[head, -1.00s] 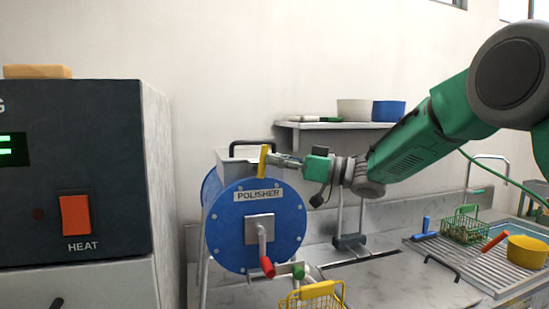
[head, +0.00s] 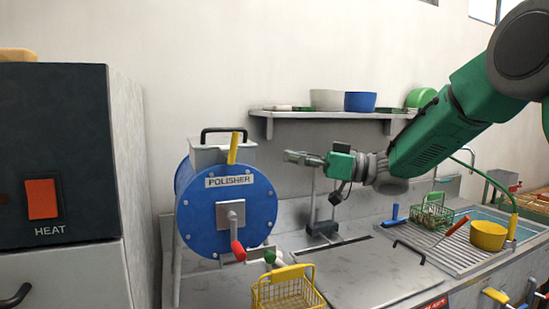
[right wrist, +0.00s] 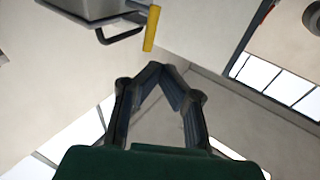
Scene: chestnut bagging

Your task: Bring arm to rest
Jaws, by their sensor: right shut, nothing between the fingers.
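My right arm comes in from the upper right in the head view. Its gripper (head: 291,157) is shut and empty, pointing left in the air to the right of the blue polisher drum (head: 226,216). In the right wrist view the fingertips (right wrist: 160,68) meet, with nothing between them. The polisher's yellow handle (head: 233,148) stands up left of the gripper and apart from it. The yellow handle also shows in the right wrist view (right wrist: 152,28). My left gripper is not in view.
A shelf (head: 330,115) with bowls is on the wall above the gripper. A yellow basket (head: 288,290) stands below the polisher. A green basket (head: 432,213) and a yellow bowl (head: 488,235) are by the sink at right. The heater cabinet (head: 80,160) is at left.

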